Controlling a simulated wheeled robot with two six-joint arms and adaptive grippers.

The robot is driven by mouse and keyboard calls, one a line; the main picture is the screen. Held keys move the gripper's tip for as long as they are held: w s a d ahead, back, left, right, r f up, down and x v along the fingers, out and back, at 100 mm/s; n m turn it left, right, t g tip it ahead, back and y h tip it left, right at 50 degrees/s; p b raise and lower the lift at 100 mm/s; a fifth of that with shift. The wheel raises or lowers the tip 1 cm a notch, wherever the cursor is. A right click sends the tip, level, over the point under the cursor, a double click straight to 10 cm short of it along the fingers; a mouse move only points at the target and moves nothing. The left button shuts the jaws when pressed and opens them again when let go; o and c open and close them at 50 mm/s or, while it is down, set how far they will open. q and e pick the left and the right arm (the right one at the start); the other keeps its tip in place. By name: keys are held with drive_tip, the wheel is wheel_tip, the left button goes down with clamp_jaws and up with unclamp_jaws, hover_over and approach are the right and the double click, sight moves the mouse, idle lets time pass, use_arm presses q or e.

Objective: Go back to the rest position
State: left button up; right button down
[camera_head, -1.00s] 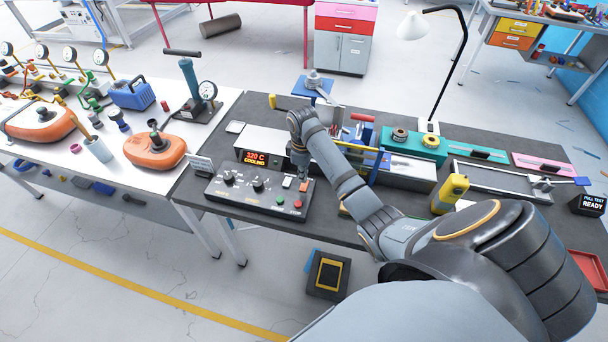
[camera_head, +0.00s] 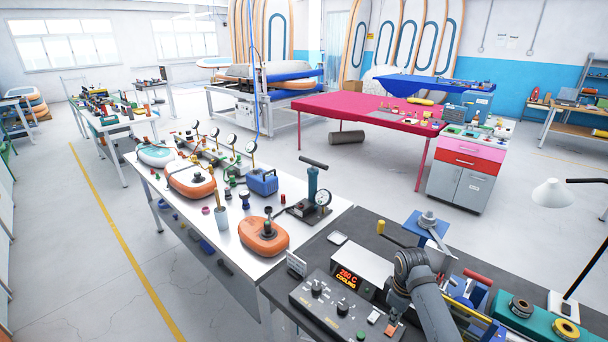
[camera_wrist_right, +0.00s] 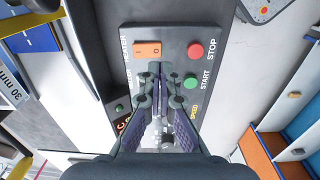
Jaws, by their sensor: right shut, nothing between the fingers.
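My right gripper (camera_head: 395,314) hangs over the right end of the grey control box (camera_head: 322,306) on the dark bench, my arm reaching in from the lower right. In the right wrist view its fingers (camera_wrist_right: 165,76) are together and empty. They point at the box face, beside an orange rocker switch (camera_wrist_right: 147,50), a red STOP button (camera_wrist_right: 195,50) and a green START button (camera_wrist_right: 190,83). Whether the fingertips touch the box cannot be told. My left gripper is not in view.
A display (camera_head: 346,280) behind the control box appears to read 260 C COOLING. A blue-topped stand (camera_head: 428,228), tape rolls on a teal block (camera_head: 540,318) and a lamp (camera_head: 552,194) crowd the bench. A white table (camera_head: 185,205) with orange inflatables adjoins it.

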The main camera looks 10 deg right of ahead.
drive_tip(key=s+a+r+m+t, duration=0.15)
drive_tip(key=s+a+m, duration=0.25)
drive_tip(key=s, duration=0.6)
drive_tip(key=s+a+r+m+t, duration=0.1)
drive_tip(key=s+a+m+t, duration=0.15)
drive_tip(key=s, duration=0.75)
wheel_tip(320, 180, down, 26)
drive_tip(key=s+d+g+b, duration=0.1)
drive_tip(key=d+g+b, duration=0.1)
drive_tip(key=s+d+f+g+b, duration=0.1)
drive_tip(key=s+f, duration=1.8)
drive_tip(key=f, duration=0.1)
drive_tip(key=shift+s+f+m+h+b, duration=0.2)
drive_tip(key=shift+f+m+h+b, duration=0.1)
drive_tip(key=shift+m+b, duration=0.15)
